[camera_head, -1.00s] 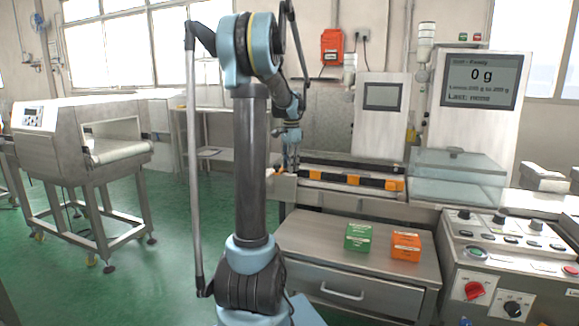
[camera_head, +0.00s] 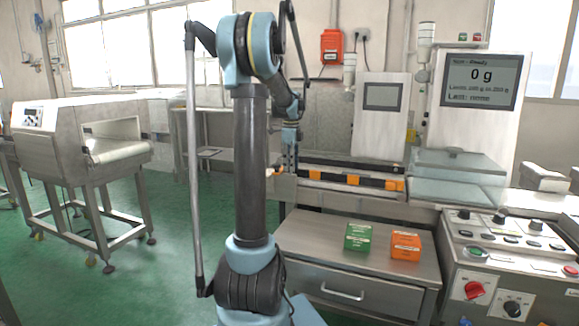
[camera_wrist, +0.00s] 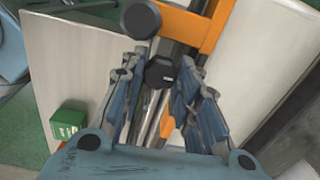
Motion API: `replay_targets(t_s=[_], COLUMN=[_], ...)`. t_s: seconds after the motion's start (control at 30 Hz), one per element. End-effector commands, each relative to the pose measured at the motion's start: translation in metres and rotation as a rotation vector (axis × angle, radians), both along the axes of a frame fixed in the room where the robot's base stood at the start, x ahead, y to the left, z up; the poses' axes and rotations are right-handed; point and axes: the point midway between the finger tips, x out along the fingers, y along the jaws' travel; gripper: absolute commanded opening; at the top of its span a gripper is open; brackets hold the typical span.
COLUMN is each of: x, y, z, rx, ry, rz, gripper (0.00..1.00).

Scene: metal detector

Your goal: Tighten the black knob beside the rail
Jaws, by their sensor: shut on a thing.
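The black knob (camera_wrist: 159,72) sits between my gripper's fingertips in the wrist view, beside orange and grey bars of the rail (camera_wrist: 196,30). My gripper (camera_wrist: 157,68) is shut on this knob, with one blue finger on each side. A second black round knob (camera_wrist: 140,18) stands just beyond it, outside the fingers. In the head view my gripper (camera_head: 290,163) points down at the left end of the conveyor with the orange and black rail (camera_head: 350,178). The knob held there is too small to make out.
A green box (camera_head: 358,237) and an orange box (camera_head: 405,246) stand on the steel cabinet top (camera_head: 310,232) below the conveyor. The green box also shows in the wrist view (camera_wrist: 68,122). A clear cover (camera_head: 455,165) and a control panel (camera_head: 510,240) are to the right.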

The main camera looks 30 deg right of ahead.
Motion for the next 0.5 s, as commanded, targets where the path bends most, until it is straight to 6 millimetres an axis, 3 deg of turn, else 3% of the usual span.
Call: replay_targets(t_s=[0.5], x=[0.0025], y=[0.0005], z=[0.0006], rx=[0.001], ry=[-0.005], rz=[-0.068], gripper=[0.06])
